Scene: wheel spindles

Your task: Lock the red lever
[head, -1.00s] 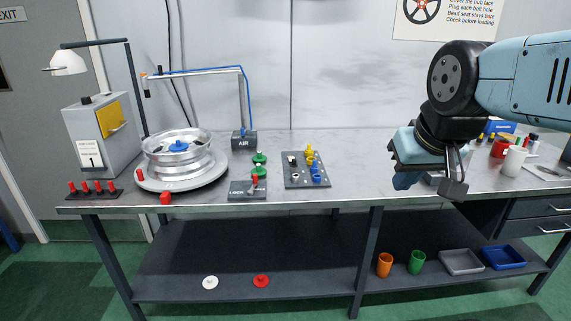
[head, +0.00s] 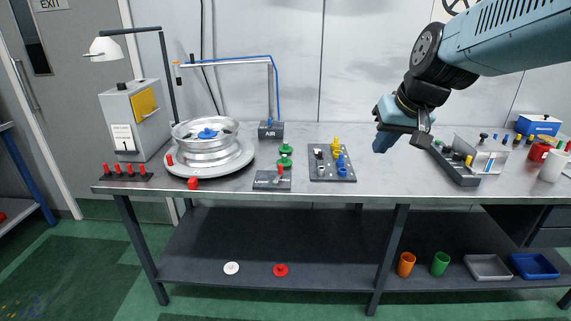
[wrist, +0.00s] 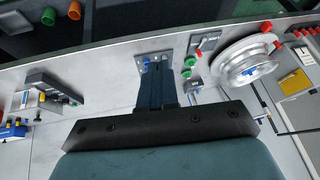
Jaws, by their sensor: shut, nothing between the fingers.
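The red lever (head: 280,171) stands on a small dark base plate (head: 266,182) near the front edge of the bench, right of the wheel. In the wrist view the red lever (wrist: 198,53) shows beyond my fingers, right of centre. My gripper (head: 381,143) hangs above the bench, well to the right of the lever and apart from it. In the wrist view my gripper (wrist: 156,68) is shut and empty, its fingers in front of the plug board. Whether the lever is locked is too small to tell.
A silver wheel (head: 205,148) sits on a round turntable. A grey board (head: 331,174) with yellow and blue plugs lies between the lever and my gripper. Green knobs (head: 285,155) stand behind the lever.

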